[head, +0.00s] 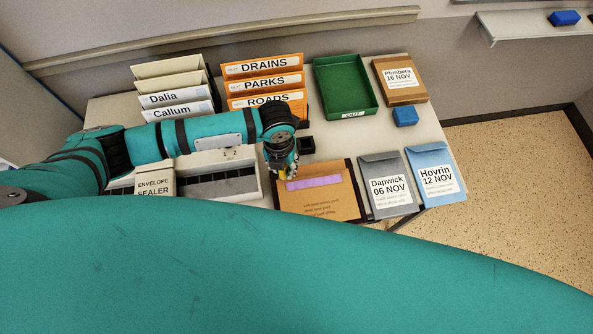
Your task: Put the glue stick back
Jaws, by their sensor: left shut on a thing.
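My left gripper (283,168) points down over the upper left of the orange-brown envelope (335,200). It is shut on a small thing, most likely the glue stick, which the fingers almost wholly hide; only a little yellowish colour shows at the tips. A purple strip (314,183) lies across the envelope's upper part, just right of the gripper. A small black open holder (306,144) stands just behind and right of the gripper. My right gripper is out of view.
Behind stand Drains, Parks and Roads folders (264,84) and name folders (178,107). A green tray (372,98), a brown parcel (413,95) and a blue block (405,116) lie back right. Grey (379,204) and blue envelopes (434,200) lie right. An envelope sealer box (154,183) stands left.

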